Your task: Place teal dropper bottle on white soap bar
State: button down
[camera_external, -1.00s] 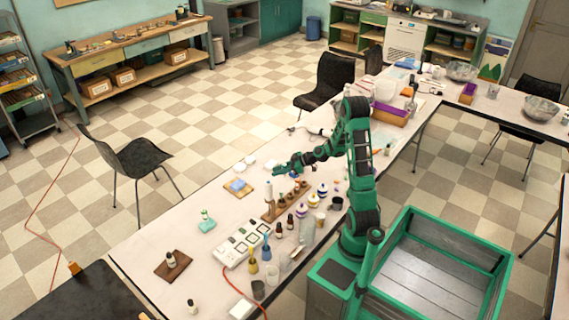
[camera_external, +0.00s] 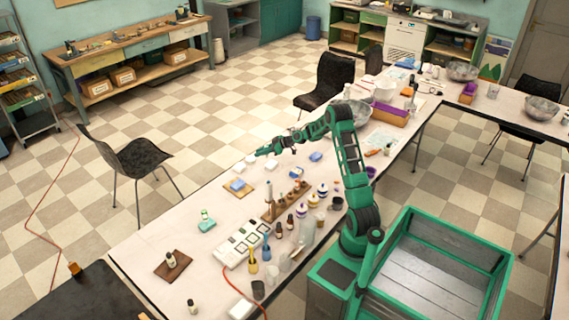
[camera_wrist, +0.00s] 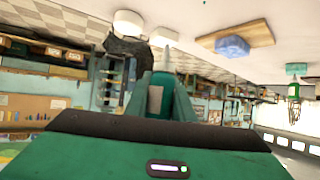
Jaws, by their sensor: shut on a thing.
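My gripper (camera_external: 262,151) is raised above the far edge of the long bench, near several white soap bars (camera_external: 250,159). In the wrist view my gripper (camera_wrist: 160,95) is shut on a teal thing with a pale label and thin pale tip (camera_wrist: 167,58), which seems to be the teal dropper bottle. It is mostly hidden between the fingers, and in the external view I cannot make it out. The wrist view is upside down. Two white soap bars show there, one (camera_wrist: 130,22) left of the tip and one (camera_wrist: 163,37) just beyond it. The held thing appears apart from both.
A blue soap (camera_external: 238,184) lies on a wooden board near the white bars. A teal soap (camera_external: 207,225) bears a small bottle. Bench space left of the board is clear.

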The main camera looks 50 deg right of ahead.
jog(key=shift+w+d+f, duration=0.2)
jog(key=shift+d+f, duration=0.6)
jog(key=shift+f, duration=0.35)
jog(key=shift+w+d+f, duration=0.25)
jog(key=shift+d+f, duration=0.5)
jog(key=shift+f, duration=0.45)
jog(key=shift+w+d+f, duration=0.2)
jog(key=shift+d+f, duration=0.6)
jog(key=shift+f, duration=0.35)
jog(key=shift+f, duration=0.1)
jog(key=c, duration=1.5)
grip_release()
jog(key=shift+c, duration=0.2)
jog(key=v, duration=1.2)
jog(key=s+a+r+m+g+h, duration=0.2)
jog(key=s+a+r+m+g, duration=0.1)
jog(key=s, duration=1.3)
jog(key=s+a+r+m+g+h, duration=0.2)
jog(key=s+a, duration=0.5)
jog(key=s, duration=1)
jog(key=s+a+r+m+g+h, duration=0.1)
jog(key=s+a+r+m+g, duration=0.4)
jog(key=s, duration=1.1)
jog(key=shift+s+m+g+h, duration=0.2)
jog(key=shift+m+g+h, duration=0.2)
jog(key=shift+m, duration=0.8)
